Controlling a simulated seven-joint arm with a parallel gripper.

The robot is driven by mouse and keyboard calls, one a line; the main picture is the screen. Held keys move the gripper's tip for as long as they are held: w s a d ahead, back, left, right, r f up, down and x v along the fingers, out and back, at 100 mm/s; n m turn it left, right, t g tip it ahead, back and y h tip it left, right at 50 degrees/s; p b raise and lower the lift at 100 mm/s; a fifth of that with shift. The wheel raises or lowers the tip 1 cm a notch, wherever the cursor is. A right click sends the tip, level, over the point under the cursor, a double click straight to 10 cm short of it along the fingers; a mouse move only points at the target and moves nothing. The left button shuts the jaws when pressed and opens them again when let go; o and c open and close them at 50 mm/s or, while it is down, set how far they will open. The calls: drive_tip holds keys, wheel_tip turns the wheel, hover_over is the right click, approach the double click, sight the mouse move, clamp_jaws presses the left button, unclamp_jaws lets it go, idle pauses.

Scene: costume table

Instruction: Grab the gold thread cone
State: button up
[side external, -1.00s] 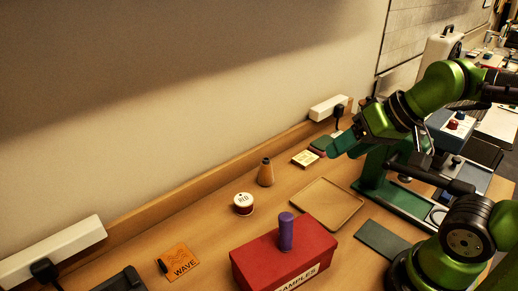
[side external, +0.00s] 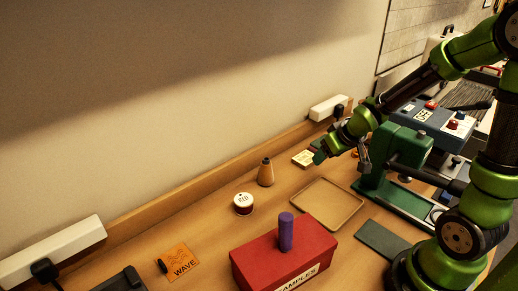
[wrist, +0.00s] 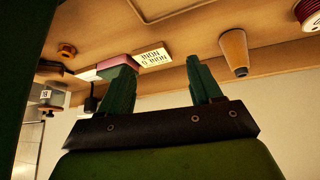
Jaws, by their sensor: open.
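The gold thread cone (side external: 266,174) stands upright on the table near the back ledge in the side view. It also shows in the wrist view (wrist: 233,50), just beyond the right-hand finger and apart from it. My gripper (side external: 321,156) is to the right of the cone in the side view, above the table near the small labelled cards. In the wrist view its two green fingers (wrist: 160,78) are spread apart with nothing between them.
A white-topped red spool (side external: 243,203) stands left of the cone. A shallow tan tray (side external: 350,222) lies in front. A red samples box (side external: 255,265) with a purple spool (side external: 286,232) on it is nearer. A green press (side external: 378,165) stands at the right.

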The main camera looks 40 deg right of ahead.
sight(270, 162)
drive_tip(key=w+f, duration=0.1)
drive_tip(key=w+f+n+t, duration=0.1)
drive_tip(key=w+f, duration=0.1)
drive_tip(key=w+d+f+n+y, duration=0.1)
drive_tip(key=f, duration=0.1)
drive_tip(key=shift+w+f+t, duration=0.15)
drive_tip(key=shift+w+t, duration=0.05)
drive_tip(key=shift+t, duration=0.2)
drive_tip(key=shift+w+a+f+n+t+y, duration=0.6)
drive_tip(key=shift+w+f+n+y, duration=0.1)
drive_tip(key=shift+w+f+n, duration=0.15)
drive_tip(key=a+y, duration=0.1)
drive_tip(key=w+a+n+t+y, duration=0.1)
drive_tip(key=w+a+n, duration=0.1)
drive_tip(key=shift+a+t+y, duration=0.3)
drive_tip(key=shift+t+y, duration=0.1)
drive_tip(key=a+r+n+y, duration=0.1)
drive_tip(key=w+a+r+n+t+y, duration=0.1)
drive_tip(key=a+r, duration=0.1)
drive_tip(key=shift+a+r+y, duration=0.15)
drive_tip(key=shift+a+y, duration=0.15)
drive_tip(key=shift+y, duration=0.1)
drive_tip(key=shift+w+a+n, duration=0.25)
drive_tip(key=x, duration=0.6)
drive_tip(key=shift+w+a, duration=0.3)
drive_tip(key=shift+a, duration=0.1)
drive_tip(key=shift+r, duration=0.1)
